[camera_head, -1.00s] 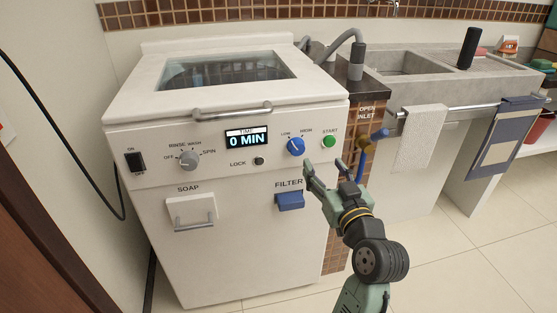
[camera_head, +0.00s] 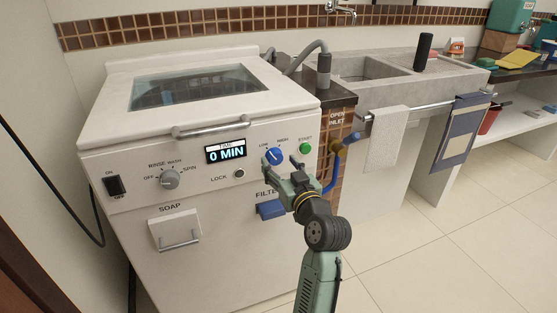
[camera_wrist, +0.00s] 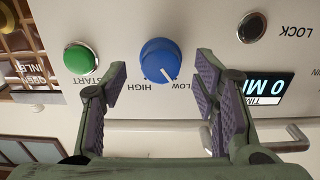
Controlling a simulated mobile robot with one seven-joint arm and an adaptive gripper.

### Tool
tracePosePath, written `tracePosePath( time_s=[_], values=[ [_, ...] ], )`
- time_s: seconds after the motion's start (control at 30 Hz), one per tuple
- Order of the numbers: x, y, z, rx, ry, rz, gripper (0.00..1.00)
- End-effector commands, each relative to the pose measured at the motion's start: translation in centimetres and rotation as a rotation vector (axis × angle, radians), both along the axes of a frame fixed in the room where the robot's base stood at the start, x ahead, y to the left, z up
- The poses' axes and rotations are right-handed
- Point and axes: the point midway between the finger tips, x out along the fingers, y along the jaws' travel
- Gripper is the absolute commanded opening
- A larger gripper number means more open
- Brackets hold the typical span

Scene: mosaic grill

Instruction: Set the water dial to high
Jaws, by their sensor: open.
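The blue water dial (camera_head: 273,156) is on the white washing machine's front panel, between the LOW and HIGH labels. It also shows in the wrist view (camera_wrist: 160,58), which is upside down; its white pointer line is turned toward LOW. My gripper (camera_head: 282,168) is open and empty in front of the dial. In the wrist view the dial appears between the two spread fingers, with clear gaps on both sides. I see no contact with the dial.
The green START button (camera_head: 305,149) is just right of the dial, near one finger. The display (camera_head: 226,151) reads 0 MIN, with the LOCK knob (camera_head: 239,174) below it. The blue FILTER handle (camera_head: 271,210) is below.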

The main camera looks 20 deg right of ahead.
Motion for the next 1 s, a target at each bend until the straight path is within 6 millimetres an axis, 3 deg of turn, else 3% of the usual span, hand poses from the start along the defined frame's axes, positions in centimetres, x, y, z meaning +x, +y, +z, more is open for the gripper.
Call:
tracePosePath(
  time_s=[0.17, 0.47, 1.0],
  values=[
    [1.4, 0.1, 0.0, 0.000, 0.000, 0.002, 0.55],
    [1.6, 0.1, 0.0, 0.000, 0.000, 0.001, 0.55],
    [1.6, 0.1, 0.0, 0.000, 0.000, 0.001, 0.19]
  ],
)
